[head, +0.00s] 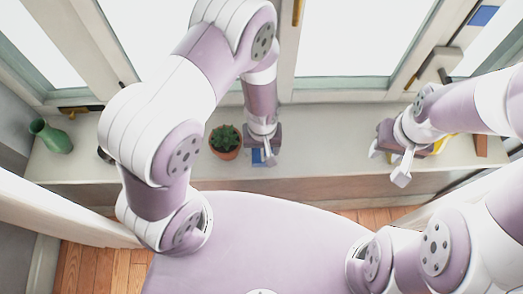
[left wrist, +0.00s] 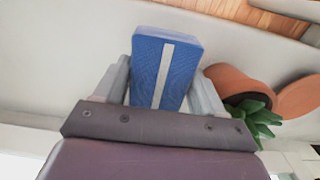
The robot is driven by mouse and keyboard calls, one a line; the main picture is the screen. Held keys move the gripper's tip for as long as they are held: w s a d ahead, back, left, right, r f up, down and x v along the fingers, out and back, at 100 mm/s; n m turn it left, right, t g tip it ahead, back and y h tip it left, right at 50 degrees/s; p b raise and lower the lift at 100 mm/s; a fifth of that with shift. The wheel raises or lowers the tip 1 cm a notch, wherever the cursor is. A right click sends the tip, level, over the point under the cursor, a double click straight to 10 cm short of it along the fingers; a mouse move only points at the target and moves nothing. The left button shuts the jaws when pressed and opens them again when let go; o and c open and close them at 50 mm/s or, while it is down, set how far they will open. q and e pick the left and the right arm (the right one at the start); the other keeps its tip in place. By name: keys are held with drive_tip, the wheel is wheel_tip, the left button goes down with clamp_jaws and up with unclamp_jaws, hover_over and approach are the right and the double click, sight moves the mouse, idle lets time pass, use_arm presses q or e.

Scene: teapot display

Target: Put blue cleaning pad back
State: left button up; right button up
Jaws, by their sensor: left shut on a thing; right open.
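The blue cleaning pad (left wrist: 165,62), a blue block with a pale stripe, is between the fingers of my left gripper (left wrist: 163,85) in the left wrist view. In the head view my left gripper (head: 265,152) is shut on the pad (head: 259,157), low over the window sill and just right of the potted plant. Most of the pad is hidden there by the gripper. I cannot tell whether the pad touches the sill. My right gripper (head: 393,163) is open over the right part of the sill.
The potted succulent (head: 225,141) stands close to my left gripper, and it also shows in the left wrist view (left wrist: 240,84). A yellow thing (head: 442,143) is partly hidden behind my right gripper. The sill between my grippers is clear.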

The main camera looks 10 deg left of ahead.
sight(262, 155)
use_arm(q)
drive_tip(key=shift+f, duration=1.95)
drive_tip(key=shift+f, duration=0.2)
drive_tip(key=o, duration=0.7)
drive_tip(key=shift+r, duration=0.1)
